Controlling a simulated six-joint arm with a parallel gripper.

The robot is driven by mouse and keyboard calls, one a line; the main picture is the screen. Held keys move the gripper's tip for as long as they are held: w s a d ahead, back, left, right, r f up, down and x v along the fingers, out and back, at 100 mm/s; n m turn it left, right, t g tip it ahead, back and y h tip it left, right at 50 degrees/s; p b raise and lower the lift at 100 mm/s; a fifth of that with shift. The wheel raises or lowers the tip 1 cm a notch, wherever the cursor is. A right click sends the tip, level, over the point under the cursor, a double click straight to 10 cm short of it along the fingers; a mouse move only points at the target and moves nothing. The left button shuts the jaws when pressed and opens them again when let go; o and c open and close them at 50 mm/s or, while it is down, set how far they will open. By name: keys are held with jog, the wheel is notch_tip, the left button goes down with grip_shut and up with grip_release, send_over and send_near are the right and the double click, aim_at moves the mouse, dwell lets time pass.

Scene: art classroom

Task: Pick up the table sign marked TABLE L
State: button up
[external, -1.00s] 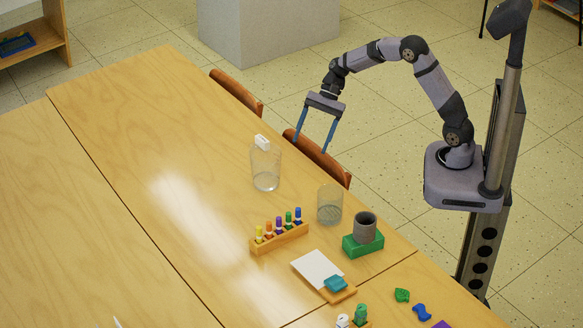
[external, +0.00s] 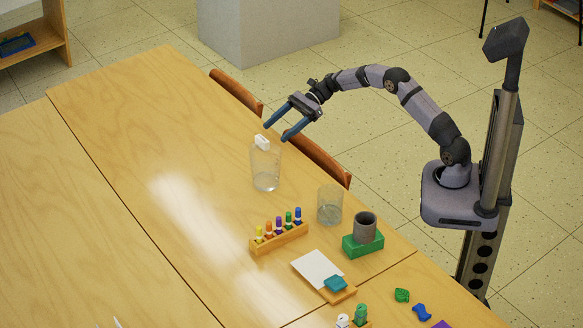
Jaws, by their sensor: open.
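No lettering is readable, so I cannot tell for sure which thing is the sign marked TABLE L. A small white piece (external: 262,141) shows at the mouth of a tall clear glass (external: 266,172) near the table's far edge. I cannot tell whether it rests in the glass or on its rim. My gripper (external: 275,132) is open and empty, its two blue fingers tilted down to the left. In the picture its fingertips appear just above and right of the white piece, with no contact visible.
A second clear glass (external: 330,206), a rack of colored markers (external: 279,238), a grey cup (external: 365,227) on a green block (external: 362,245) and a white pad (external: 317,268) stand nearer. Chair backs (external: 320,163) line the table edge. The table's left side (external: 120,130) is mostly clear.

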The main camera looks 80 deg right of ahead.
jog(key=shift+x, duration=2.6)
jog(key=shift+w+d+r, duration=0.1)
jog(key=c, duration=1.1)
